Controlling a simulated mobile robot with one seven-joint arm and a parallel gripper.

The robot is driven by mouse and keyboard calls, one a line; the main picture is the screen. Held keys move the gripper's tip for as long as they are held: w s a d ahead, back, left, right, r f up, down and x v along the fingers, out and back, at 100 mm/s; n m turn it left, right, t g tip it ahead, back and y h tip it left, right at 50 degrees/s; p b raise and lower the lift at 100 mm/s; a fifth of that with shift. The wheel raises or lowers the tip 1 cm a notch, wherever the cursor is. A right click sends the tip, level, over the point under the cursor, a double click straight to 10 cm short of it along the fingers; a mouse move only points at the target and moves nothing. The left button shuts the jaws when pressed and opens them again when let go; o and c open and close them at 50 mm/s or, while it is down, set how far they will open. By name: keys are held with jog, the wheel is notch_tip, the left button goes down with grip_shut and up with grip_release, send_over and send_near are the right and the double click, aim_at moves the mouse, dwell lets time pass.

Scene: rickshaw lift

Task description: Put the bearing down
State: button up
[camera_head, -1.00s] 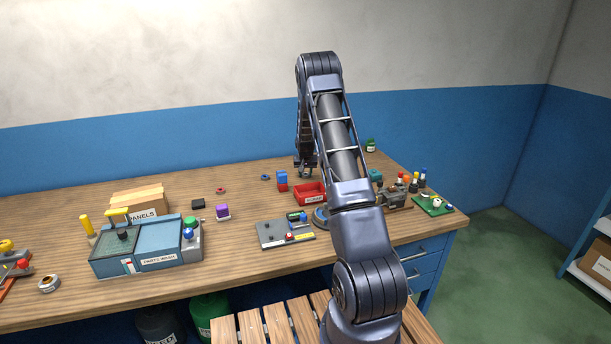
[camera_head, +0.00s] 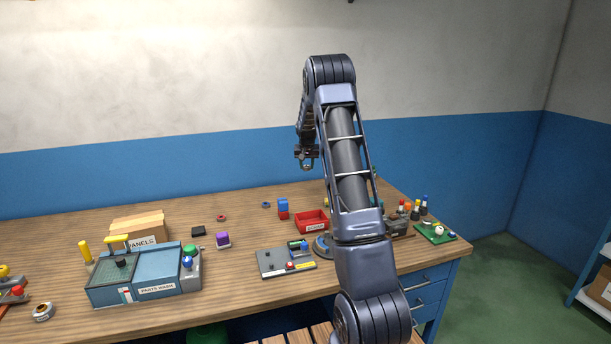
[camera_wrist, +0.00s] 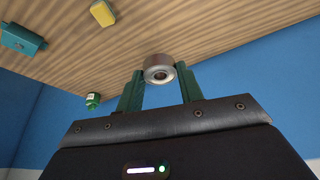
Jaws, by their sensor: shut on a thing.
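The bearing (camera_wrist: 158,69) is a short silver ring with a dark bore, seen in the wrist view between the tips of two green fingers. My gripper (camera_wrist: 159,78) is shut on it. In the head view my gripper (camera_head: 307,163) hangs above the back of the workbench (camera_head: 180,213), clear of its surface. The bearing is too small there to make out well.
A grey tray (camera_head: 286,263) lies in front. The parts wash station (camera_head: 145,276) and a panels box (camera_head: 138,228) stand left. Bare wood lies around the purple block (camera_head: 223,240).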

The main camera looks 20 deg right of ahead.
jog(key=shift+r, duration=0.5)
jog(key=w+a+r+n+y, duration=0.1)
jog(key=w+a+n, duration=0.1)
jog(key=a, duration=0.7)
jog(key=w+a+r+n, duration=0.1)
jog(key=w+a+n, duration=0.1)
jog(key=a, duration=0.7)
notch_tip(320, 180, up, 9)
jog(key=n+g+y, duration=0.2)
jog(key=n+y, duration=0.2)
jog(key=n, duration=0.8)
send_over(136, 221)
jog(key=s+d, duration=0.1)
jog(key=f, duration=1.9)
jog(key=shift+d+f, duration=0.2)
jog(key=shift+f, duration=0.2)
jog(key=shift+f, duration=0.1)
jog(key=o, duration=1)
